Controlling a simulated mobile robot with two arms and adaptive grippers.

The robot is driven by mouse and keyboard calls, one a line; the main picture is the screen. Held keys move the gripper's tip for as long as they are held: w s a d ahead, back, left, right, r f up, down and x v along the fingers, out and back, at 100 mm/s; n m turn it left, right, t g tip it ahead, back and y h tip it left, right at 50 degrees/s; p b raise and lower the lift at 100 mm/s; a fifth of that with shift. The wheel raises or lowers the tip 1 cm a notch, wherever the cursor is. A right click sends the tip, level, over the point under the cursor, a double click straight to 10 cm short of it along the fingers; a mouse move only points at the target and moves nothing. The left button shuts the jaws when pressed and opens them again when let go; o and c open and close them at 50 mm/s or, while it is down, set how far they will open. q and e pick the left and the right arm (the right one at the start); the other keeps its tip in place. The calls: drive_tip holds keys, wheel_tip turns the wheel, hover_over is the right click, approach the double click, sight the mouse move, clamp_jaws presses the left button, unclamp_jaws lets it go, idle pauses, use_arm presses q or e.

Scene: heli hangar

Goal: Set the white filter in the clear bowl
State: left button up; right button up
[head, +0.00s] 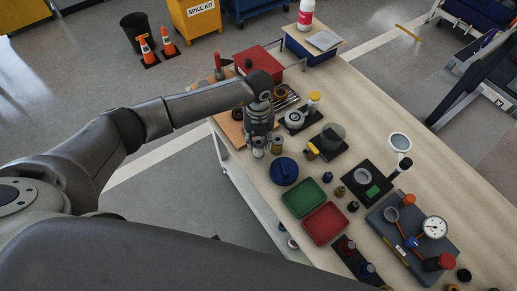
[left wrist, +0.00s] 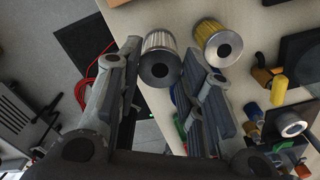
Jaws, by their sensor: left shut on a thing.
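My left gripper (head: 259,143) is shut on the white filter (left wrist: 160,58), a ribbed pale cylinder with a metal end cap and dark centre hole. In the left wrist view, the filter sits between the tips of my left gripper (left wrist: 166,75). In the head view the gripper mostly hides it, near the table's left edge. A yellowish filter (left wrist: 219,43) stands close beside it, also in the head view (head: 277,145). My right gripper is out of view.
The table (head: 368,108) is crowded. A blue round lid (head: 284,171), green tray (head: 303,198) and red tray (head: 325,223) lie near the gripper.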

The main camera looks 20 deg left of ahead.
sight(259, 142)
use_arm(q)
drive_tip(key=shift+r+p, duration=1.05)
drive_tip(key=shift+r, duration=0.65)
